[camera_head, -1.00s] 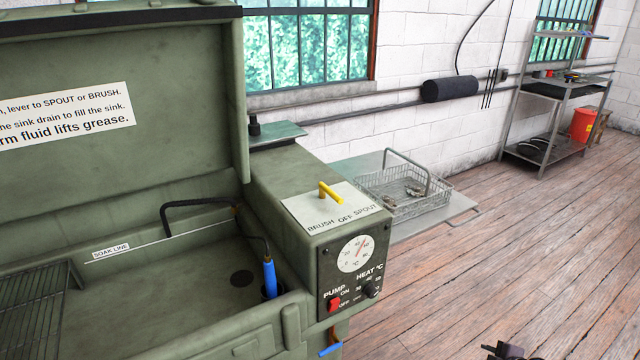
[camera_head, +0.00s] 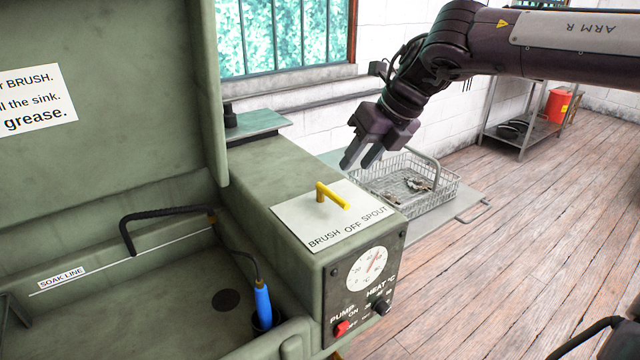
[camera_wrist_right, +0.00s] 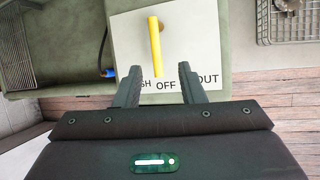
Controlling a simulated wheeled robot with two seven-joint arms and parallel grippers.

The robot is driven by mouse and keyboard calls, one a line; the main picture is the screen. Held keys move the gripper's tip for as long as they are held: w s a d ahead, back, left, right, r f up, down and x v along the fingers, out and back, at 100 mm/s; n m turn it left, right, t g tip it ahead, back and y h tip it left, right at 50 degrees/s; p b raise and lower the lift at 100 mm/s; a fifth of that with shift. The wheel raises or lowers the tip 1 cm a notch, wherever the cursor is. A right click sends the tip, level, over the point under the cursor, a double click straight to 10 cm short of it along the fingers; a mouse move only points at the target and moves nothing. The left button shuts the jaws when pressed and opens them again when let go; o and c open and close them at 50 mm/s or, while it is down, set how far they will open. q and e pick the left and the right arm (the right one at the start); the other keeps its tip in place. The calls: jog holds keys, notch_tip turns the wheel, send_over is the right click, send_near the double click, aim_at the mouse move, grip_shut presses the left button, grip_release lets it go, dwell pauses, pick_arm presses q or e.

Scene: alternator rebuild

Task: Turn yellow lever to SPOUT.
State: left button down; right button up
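The yellow lever (camera_head: 331,196) stands on a white plate (camera_head: 300,222) marked BRUSH, OFF and SPOUT on top of the green washer's control box. Its bar points toward the OFF mark. In the right wrist view the lever (camera_wrist_right: 155,46) lies ahead of and between my right fingertips. My right gripper (camera_head: 360,162) is open and empty, above and to the right of the lever, apart from it. In the wrist view its two fingers (camera_wrist_right: 160,72) are spread, with nothing between them. My left gripper does not show.
The wire basket (camera_head: 408,190) with parts sits on a side shelf behind the box. The raised green lid (camera_head: 120,130) stands at left above the sink, which holds a black spout and a blue brush (camera_head: 263,305). A gauge (camera_head: 367,268) and red pump switch (camera_head: 342,328) are on the front panel.

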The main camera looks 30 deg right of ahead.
aim_at(336, 195)
jog(key=shift+n, duration=0.3)
jog(key=x, duration=0.5)
jog(key=s+a+x, duration=0.1)
jog(key=x, duration=0.1)
jog(key=shift+w+f+p, duration=0.15)
jog(key=shift+f+p, duration=0.15)
jog(key=shift+f, duration=0.05)
grip_shut()
